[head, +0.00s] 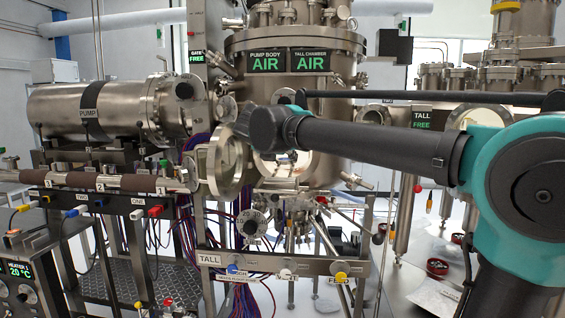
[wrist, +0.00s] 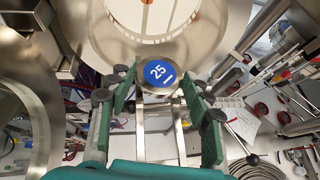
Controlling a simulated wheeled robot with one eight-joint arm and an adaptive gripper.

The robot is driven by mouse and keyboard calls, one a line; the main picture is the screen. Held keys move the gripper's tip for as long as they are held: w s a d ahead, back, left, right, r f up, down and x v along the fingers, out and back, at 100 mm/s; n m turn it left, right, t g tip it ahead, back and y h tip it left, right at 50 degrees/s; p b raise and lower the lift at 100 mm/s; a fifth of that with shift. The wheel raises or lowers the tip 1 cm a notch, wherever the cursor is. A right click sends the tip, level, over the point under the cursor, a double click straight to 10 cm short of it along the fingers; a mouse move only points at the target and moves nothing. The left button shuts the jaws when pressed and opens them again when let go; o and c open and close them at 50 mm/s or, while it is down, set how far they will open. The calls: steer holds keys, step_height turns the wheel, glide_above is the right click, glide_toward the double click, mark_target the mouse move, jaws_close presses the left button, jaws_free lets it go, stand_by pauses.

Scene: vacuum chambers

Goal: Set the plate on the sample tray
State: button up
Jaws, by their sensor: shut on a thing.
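In the wrist view, my gripper (wrist: 158,88) has its green-padded fingers on either side of a small metal plate (wrist: 142,84) with a round blue face marked "25". Two thin metal strips run back from the plate between the fingers. The plate is held in front of a wide round metal opening (wrist: 90,25) and overlaps its near edge. I cannot make out the sample tray for certain; a pale surface with orange marks shows inside the opening at the top.
The steel chamber (head: 330,80) carries two green "AIR" signs. Its round door (head: 226,165) stands open left of the port. A labelled control bar (head: 275,265) lies below. Pipes and frame posts crowd both sides. A bench with red-rimmed dishes (head: 437,267) is at right.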

steer(key=shift+w+f, duration=0.2)
steer(key=shift+f, duration=0.5)
steer(key=o, duration=1.5)
steer(key=shift+f, duration=0.1)
steer(key=v, duration=1.2)
